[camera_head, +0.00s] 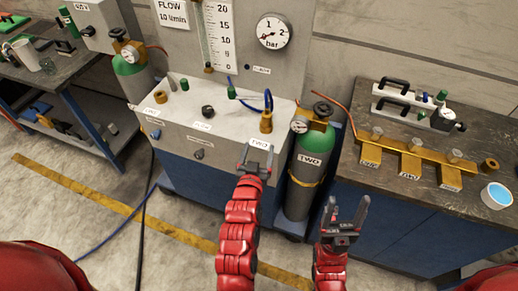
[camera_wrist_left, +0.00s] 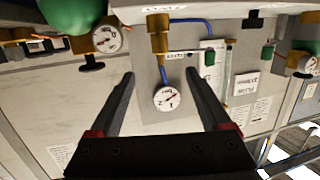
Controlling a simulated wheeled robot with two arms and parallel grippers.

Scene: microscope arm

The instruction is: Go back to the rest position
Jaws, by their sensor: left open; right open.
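My left gripper (camera_head: 257,156) is open and empty. It is in front of the white test panel (camera_head: 190,125), near its "TWO" label. In the left wrist view its two fingers (camera_wrist_left: 165,82) are spread, with nothing between them; the panel's gauge shows beyond, upside down. My right gripper (camera_head: 347,206) is open and empty. It points up in front of the blue cabinet under the right bench, right of the green-topped cylinder. Neither gripper clearly touches anything.
The grey-green cylinder (camera_head: 307,168) marked "TWO" stands between the panel and the right bench (camera_head: 480,125). A brass fitting with a blue hose (camera_head: 268,100) sits on the panel top. Hoses cross the floor at left.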

